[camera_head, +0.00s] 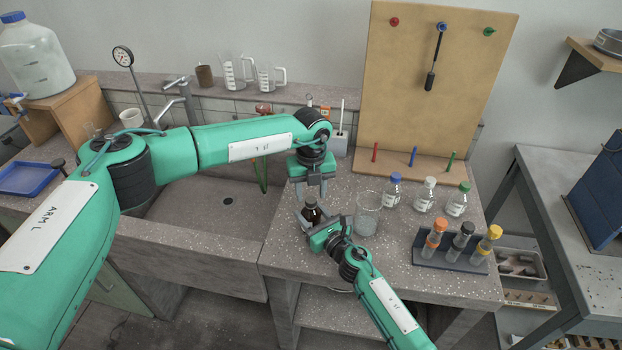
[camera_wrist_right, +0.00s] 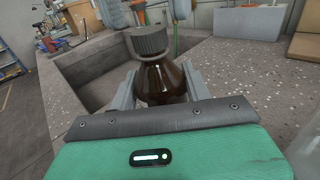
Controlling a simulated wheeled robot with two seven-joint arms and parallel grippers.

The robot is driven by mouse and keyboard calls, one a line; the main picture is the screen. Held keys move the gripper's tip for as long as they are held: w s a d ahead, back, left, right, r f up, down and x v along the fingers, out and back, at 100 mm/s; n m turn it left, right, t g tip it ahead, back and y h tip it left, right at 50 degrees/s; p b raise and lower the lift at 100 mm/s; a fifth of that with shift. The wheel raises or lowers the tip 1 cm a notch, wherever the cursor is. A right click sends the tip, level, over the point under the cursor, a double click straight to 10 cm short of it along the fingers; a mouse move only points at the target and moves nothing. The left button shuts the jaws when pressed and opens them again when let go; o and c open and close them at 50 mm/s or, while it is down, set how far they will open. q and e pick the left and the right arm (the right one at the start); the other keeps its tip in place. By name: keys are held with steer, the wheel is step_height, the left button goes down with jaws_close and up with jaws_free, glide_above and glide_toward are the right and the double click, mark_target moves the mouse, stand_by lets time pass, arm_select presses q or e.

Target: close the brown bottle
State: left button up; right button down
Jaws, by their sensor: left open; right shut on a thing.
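The brown bottle (camera_head: 311,214) stands upright near the front left of the bench top, beside the sink. In the right wrist view the brown bottle (camera_wrist_right: 160,84) has a dark ribbed cap (camera_wrist_right: 150,41) on its neck; I cannot tell how tight the cap is. My right gripper (camera_head: 312,222) is shut on the bottle's body, with its fingers on both sides in the right wrist view (camera_wrist_right: 160,90). My left gripper (camera_head: 312,192) points down, open, just above the cap. Its fingers hide part of the bottle's top in the head view.
A glass beaker (camera_head: 367,214) stands close to the right of the bottle. Capped bottles (camera_head: 424,195) and a dark rack (camera_head: 449,254) of capped tubes stand farther right. The sink (camera_head: 215,205) lies to the left. A pegboard (camera_head: 430,80) rises behind.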

arm_select(q)
steer(key=shift+f, duration=1)
jaws_close()
steer(key=m, duration=1.3)
steer(key=shift+m, duration=0.3)
steer(key=m, duration=0.5)
steer(key=shift+o, duration=0.8)
jaws_free()
